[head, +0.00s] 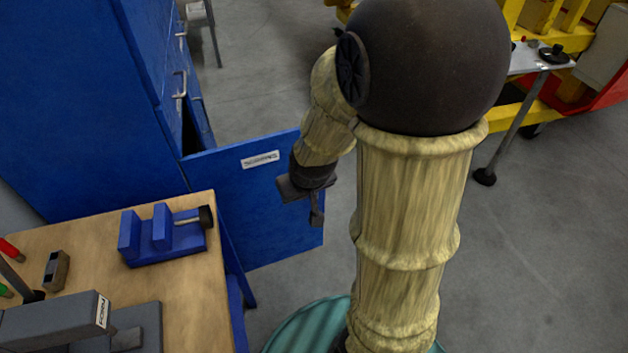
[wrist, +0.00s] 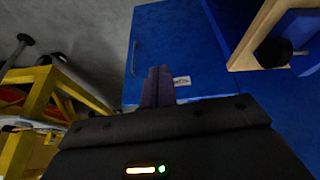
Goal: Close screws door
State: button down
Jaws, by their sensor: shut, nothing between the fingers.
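A blue cabinet door (head: 262,215) with a white label (head: 260,159) stands open, swung out from the blue cabinet (head: 70,95). The label's text is too small to read. My gripper (head: 316,212) is shut and empty, in front of the door's right part in the head view. In the wrist view, my shut fingers (wrist: 158,85) overlap the blue door (wrist: 170,35), just left of its label (wrist: 181,81). A thin handle (wrist: 133,58) shows near the door's left edge there. I cannot tell whether the fingers touch the door.
A wooden workbench (head: 180,280) with a blue vise (head: 160,240) stands close to the door at lower left; its corner also shows in the wrist view (wrist: 250,45). Yellow frames and a small metal table (head: 530,60) stand at upper right. Grey floor (head: 540,230) is clear at right.

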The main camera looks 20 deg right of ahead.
jog(key=w+d+f+t+b, duration=0.3)
jog(key=w+d+f+b, duration=0.2)
jog(key=w+f+b, duration=0.35)
jog(key=w+d+f+t+b, duration=0.4)
jog(key=w+d+f+b, duration=0.15)
jog(key=f+b, duration=0.5)
jog(key=w+d+f+t+b, duration=0.3)
jog(key=d+f+t+b, duration=0.3)
jog(key=d+f+b, duration=0.3)
notch_tip(320, 180, down, 2)
jog(key=shift+d+f+m+b, duration=0.15)
jog(key=shift+m+b, duration=0.15)
jog(key=shift+b, duration=0.65)
jog(key=shift+w, duration=0.1)
jog(key=w+b, duration=0.2)
jog(key=w, duration=1.2)
jog(key=shift+d+b, duration=0.2)
jog(key=shift+b, duration=0.2)
